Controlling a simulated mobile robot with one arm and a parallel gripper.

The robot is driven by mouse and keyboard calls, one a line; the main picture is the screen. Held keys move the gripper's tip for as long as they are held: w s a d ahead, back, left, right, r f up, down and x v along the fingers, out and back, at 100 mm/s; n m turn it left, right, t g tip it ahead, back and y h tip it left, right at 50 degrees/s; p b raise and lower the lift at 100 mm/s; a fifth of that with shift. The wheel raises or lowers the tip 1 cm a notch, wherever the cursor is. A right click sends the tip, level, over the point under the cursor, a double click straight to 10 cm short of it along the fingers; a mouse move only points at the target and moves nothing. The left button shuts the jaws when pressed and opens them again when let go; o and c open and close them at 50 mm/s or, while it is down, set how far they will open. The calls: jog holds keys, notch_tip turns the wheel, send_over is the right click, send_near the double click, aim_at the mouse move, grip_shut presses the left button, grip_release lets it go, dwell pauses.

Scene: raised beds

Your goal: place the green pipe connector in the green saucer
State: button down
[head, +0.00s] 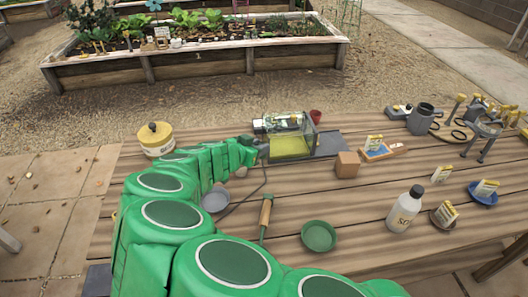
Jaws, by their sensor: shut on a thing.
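The green saucer (319,237) lies flat and empty on the wooden table, near the front and right of the middle. My green arm reaches in from the lower left, and my gripper (263,152) is at its far end, beside the clear box. It is some way behind and to the left of the saucer. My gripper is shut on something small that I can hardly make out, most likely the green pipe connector. I see no such connector lying elsewhere on the table.
A clear box (289,146) stands behind my gripper, with a brown block (347,164) to its right. A wooden-handled tool (266,214) lies left of the saucer, near a grey dish (215,202). A white bottle (405,208) stands right of the saucer. Bare table surrounds the saucer.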

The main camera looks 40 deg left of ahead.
jog(key=shift+s+d+f+m+g+h, duration=0.55)
jog(key=shift+s+d+f+m+h, duration=1)
jog(key=shift+d, duration=2.25)
jog(key=shift+s+d+f+m+g+h, duration=0.5)
jog(key=shift+s+d+f+m+h, duration=1)
jog(key=shift+d, duration=2.25)
jog(key=shift+s+d+f+m+g+h, duration=0.55)
jog(key=shift+s+d+f+m+h, duration=0.95)
jog(key=shift+d, duration=2.3)
jog(key=shift+s+f+n+y, duration=0.2)
jog(key=shift+f+n+y, duration=0.2)
jog(key=shift+f, duration=0.6)
jog(key=c, duration=0.9)
grip_release()
jog(key=shift+o, duration=0.2)
jog(key=shift+r, duration=0.1)
